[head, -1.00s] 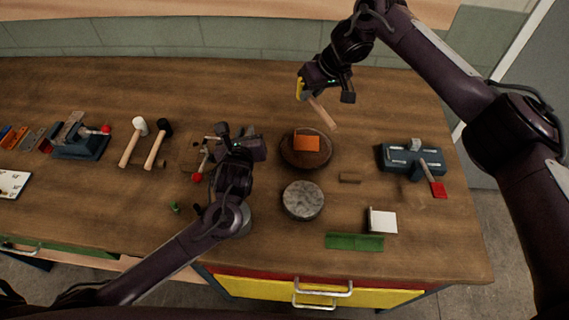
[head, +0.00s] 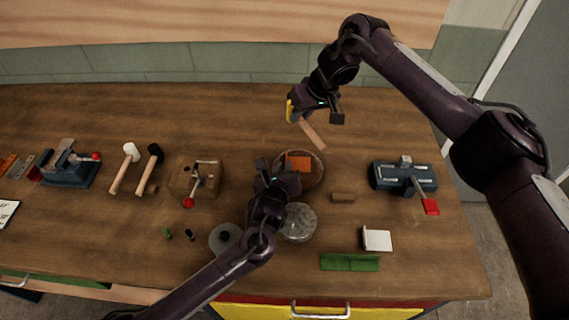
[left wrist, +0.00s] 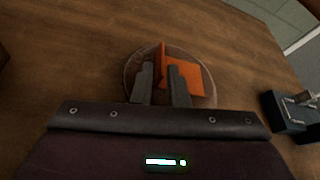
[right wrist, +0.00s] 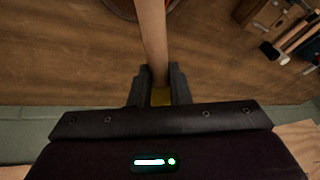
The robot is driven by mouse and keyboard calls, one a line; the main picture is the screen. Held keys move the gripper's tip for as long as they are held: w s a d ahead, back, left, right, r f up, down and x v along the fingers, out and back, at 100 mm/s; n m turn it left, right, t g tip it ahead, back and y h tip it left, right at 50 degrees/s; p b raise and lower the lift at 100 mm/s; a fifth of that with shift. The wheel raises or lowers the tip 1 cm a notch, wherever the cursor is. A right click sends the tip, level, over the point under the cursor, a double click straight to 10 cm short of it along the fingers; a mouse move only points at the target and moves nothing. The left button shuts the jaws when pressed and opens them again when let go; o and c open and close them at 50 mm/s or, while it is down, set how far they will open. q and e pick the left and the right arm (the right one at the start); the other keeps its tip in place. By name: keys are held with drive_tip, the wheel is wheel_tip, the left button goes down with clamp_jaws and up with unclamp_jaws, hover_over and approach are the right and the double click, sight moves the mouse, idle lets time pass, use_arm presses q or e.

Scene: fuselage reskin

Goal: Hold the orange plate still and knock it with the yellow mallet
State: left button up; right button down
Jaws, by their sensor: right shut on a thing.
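The orange plate (head: 299,162) lies on a round brown pad (head: 317,175). In the left wrist view the plate (left wrist: 193,78) shows a flat part and an upright flange. My left gripper (head: 281,178) is over the near side of the pad, its fingers (left wrist: 163,85) apart on either side of the flange's near end. I cannot tell whether they touch it. My right gripper (head: 314,113) is shut on the yellow mallet (head: 312,135), above and behind the plate. The yellow part (right wrist: 160,97) sits between its fingers (right wrist: 158,88), and the wooden handle points away from it.
A grey round block (head: 298,223) stands just in front of the pad. A blue vise-like fixture (head: 403,177) with a red-tipped lever is to the right. A wooden block with a clamp (head: 195,178) and two mallets (head: 125,168) are to the left. A green bracket (head: 350,262) lies at the front.

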sight(298, 162)
use_arm(q)
drive_tip(key=shift+x, duration=1.4)
clamp_jaws()
use_arm(e)
drive_tip(key=shift+s+d+f+m+t+h, duration=0.35)
drive_tip(key=shift+s+f+m, duration=0.4)
drive_tip(key=shift+s+f, duration=0.45)
drive_tip(key=shift+s+d+f+m+t+h, duration=0.15)
drive_tip(key=shift+s+d+f+m, duration=0.3)
drive_tip(key=shift+s+f+m, duration=0.6)
drive_tip(key=shift+s+d+f+m+t+h, duration=0.25)
drive_tip(key=shift+s+d+f+m, duration=0.2)
drive_tip(key=shift+s+f, duration=0.95)
